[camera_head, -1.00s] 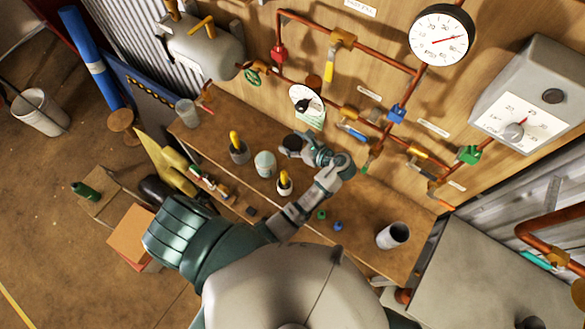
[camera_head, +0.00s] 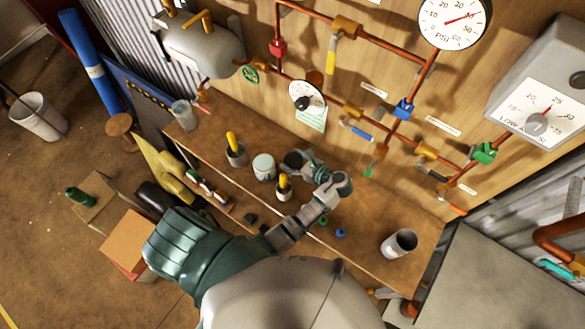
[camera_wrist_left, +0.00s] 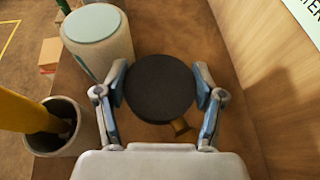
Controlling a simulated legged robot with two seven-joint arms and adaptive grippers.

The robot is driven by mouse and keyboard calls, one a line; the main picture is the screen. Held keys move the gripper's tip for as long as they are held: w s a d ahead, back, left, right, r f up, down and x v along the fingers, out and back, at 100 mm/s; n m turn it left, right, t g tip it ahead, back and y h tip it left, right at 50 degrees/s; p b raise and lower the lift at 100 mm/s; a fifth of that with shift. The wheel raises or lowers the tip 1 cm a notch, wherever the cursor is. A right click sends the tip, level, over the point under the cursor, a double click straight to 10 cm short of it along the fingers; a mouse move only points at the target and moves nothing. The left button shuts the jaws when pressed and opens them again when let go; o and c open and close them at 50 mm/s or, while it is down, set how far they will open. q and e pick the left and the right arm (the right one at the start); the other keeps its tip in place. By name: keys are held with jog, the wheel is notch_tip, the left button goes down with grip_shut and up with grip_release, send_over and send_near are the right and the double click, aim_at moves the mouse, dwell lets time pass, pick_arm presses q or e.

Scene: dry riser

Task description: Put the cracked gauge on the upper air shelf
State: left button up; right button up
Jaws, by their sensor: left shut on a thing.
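My left gripper (camera_head: 304,163) is shut on a round black gauge (camera_wrist_left: 160,88), with a blue-padded finger on each side of it. A brass fitting (camera_wrist_left: 180,126) shows at the gauge's near edge in the left wrist view. Its dial and any crack do not show. In the head view the gauge (camera_head: 293,160) is a dark disc over the long wooden shelf (camera_head: 365,206) along the wall. I cannot tell whether it touches the wood. A pale lidded canister (camera_head: 264,167) stands just left of it. My right gripper is not in view.
A metal cup (camera_head: 399,244) stands at the shelf's right end. Copper pipes (camera_head: 388,54) and valves run along the wall behind.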

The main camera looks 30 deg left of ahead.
aim_at(294, 167)
pick_arm(q)
jog(key=shift+d+f, duration=0.15)
jog(key=shift+f, duration=0.3)
notch_tip(294, 167, down, 3)
jog(key=shift+f+b, duration=0.2)
jog(key=shift+b, duration=0.1)
jog(key=shift+f, duration=0.2)
jog(key=shift+a, duration=0.35)
jog(key=o, duration=1.3)
jog(key=shift+o, duration=0.7)
jog(key=shift+d+r, duration=0.1)
jog(key=shift+d, duration=0.35)
jog(key=v, duration=1)
jog(key=shift+s+d, duration=0.1)
jog(key=shift+d, duration=0.1)
jog(key=shift+s+d+r, duration=0.1)
jog(key=shift+d+r, duration=0.2)
jog(key=shift+d, duration=0.2)
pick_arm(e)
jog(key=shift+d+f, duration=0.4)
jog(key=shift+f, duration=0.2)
pick_arm(q)
jog(key=shift+a, duration=0.1)
